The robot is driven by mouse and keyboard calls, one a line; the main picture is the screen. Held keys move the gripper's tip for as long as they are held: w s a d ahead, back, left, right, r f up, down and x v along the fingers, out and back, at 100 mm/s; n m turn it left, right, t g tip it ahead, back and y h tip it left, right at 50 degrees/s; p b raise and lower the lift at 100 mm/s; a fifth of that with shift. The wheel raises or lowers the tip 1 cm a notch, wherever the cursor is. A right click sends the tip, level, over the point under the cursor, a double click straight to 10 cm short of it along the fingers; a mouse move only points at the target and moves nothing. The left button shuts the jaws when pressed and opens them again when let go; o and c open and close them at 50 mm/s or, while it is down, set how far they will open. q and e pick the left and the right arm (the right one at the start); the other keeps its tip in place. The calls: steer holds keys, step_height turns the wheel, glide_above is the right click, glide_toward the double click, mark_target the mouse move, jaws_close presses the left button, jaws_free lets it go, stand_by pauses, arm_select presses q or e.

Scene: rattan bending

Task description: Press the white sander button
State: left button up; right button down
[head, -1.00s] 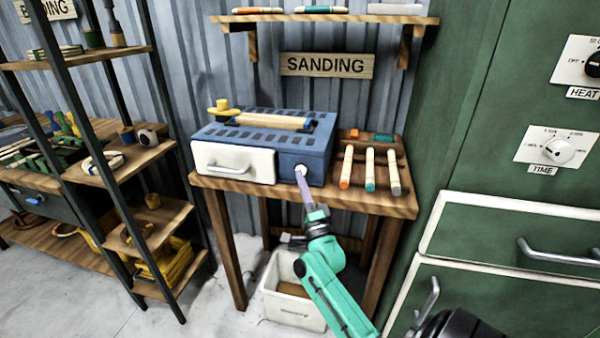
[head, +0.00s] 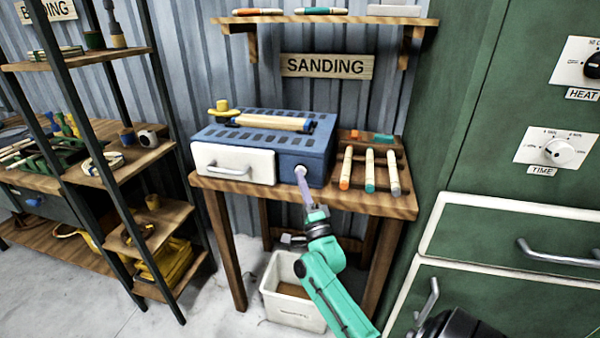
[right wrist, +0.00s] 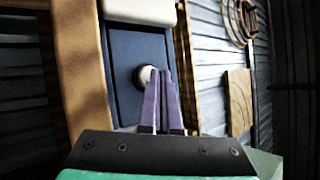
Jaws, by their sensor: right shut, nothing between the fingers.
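The blue sander (head: 318,157) with a white drawer front (head: 232,165) stands on the wooden table under the SANDING sign. Its round white button (right wrist: 143,76) is on the blue front panel; in the head view the button (head: 300,169) shows just above my fingertips. My right gripper (head: 302,179) is shut and empty, its purple fingers pointing at the button. In the right wrist view the fingertips (right wrist: 159,72) overlap the button's right edge; I cannot tell whether they touch it. My left gripper is out of view.
Sanded sticks (head: 370,170) lie in a rack on the table (head: 290,194) right of the sander. A white bin (head: 294,312) stands below. A green cabinet (head: 480,130) is at right, and a shelf (head: 130,160) with several items at left.

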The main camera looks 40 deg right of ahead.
steer(key=s+a+p, duration=0.3)
steer(key=a, duration=0.2)
steer(key=shift+s, duration=0.2)
stand_by(0.5)
